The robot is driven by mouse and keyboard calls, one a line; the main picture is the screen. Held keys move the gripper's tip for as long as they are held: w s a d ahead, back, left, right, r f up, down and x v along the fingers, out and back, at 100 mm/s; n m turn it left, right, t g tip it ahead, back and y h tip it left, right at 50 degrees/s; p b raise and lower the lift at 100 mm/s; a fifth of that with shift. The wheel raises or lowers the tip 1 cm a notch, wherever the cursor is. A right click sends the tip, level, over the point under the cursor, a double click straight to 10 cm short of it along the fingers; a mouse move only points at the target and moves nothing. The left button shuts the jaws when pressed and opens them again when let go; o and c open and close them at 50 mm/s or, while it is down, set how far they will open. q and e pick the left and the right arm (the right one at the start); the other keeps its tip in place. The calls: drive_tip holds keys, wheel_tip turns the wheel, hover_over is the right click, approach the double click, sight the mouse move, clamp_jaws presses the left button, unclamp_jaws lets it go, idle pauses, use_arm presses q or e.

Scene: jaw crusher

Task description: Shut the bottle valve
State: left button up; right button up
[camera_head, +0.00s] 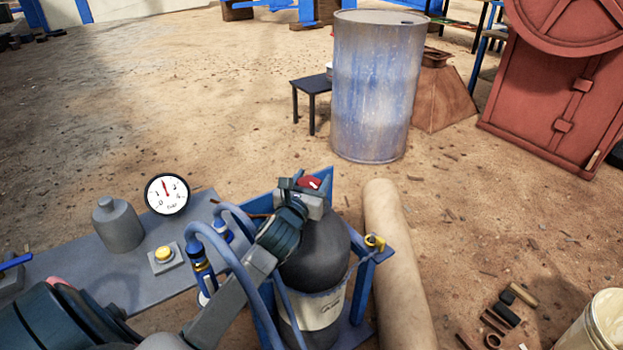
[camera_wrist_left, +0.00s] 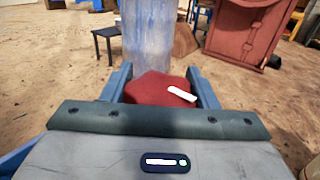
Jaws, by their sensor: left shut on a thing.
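The bottle valve has a red knob (camera_head: 309,182) with a white mark, on top of a dark grey gas bottle (camera_head: 318,250). The bottle stands upright in a blue frame (camera_head: 359,285) and carries a pale label. My left gripper (camera_head: 306,188) is at the top of the bottle, shut on the red knob. In the left wrist view the knob (camera_wrist_left: 160,88) sits between the two fingers (camera_wrist_left: 160,85), with its white mark pointing to the right. The gripper and wrist hide part of the valve. My right gripper is not in view.
A grey bench (camera_head: 70,262) at left holds a round gauge (camera_head: 167,194), a grey flask (camera_head: 118,226) and a yellow button (camera_head: 163,254). Blue hoses run beside the bottle. A tan roll (camera_head: 396,265) lies at right. A blue drum (camera_head: 374,90) stands behind on open floor.

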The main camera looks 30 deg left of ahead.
use_arm(q)
drive_tip(key=shift+f, duration=0.1)
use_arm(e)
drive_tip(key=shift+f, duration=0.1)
use_arm(q)
drive_tip(key=o, duration=1)
drive_tip(key=shift+c, duration=0.2)
drive_tip(key=shift+s+d, duration=0.1)
drive_tip(key=shift+s, duration=0.45)
drive_tip(key=v, duration=0.9)
drive_tip(key=shift+s+p, duration=0.35)
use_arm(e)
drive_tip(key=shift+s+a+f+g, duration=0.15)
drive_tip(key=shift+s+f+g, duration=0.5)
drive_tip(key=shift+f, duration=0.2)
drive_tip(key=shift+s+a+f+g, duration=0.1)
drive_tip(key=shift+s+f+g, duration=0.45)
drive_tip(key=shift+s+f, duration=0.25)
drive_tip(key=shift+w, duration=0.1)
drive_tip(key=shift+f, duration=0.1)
